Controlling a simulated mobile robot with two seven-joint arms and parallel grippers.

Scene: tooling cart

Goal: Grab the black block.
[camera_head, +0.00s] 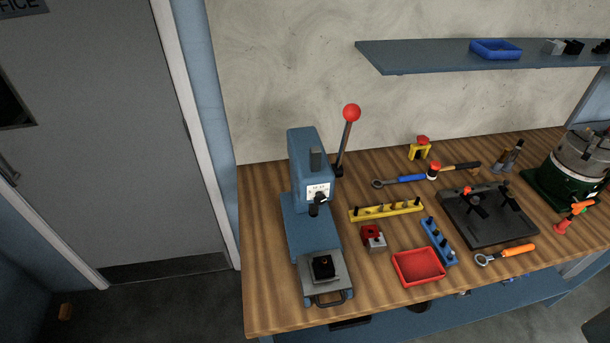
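A black block (323,266) sits on the grey plate of the blue press (313,222), near the left front of the wooden bench (262,290). It shows a small orange mark on top. Another black block (573,47) is on the wall shelf (420,58) at the upper right, next to a light grey block (553,47). Neither of my grippers shows in this view.
The press has a lever with a red knob (352,113). To its right are a red-and-grey block (373,238), a red tray (418,266), a yellow rack (386,211), a blue rack (438,241) and a black fixture plate (489,232). A blue tray (495,49) is on the shelf.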

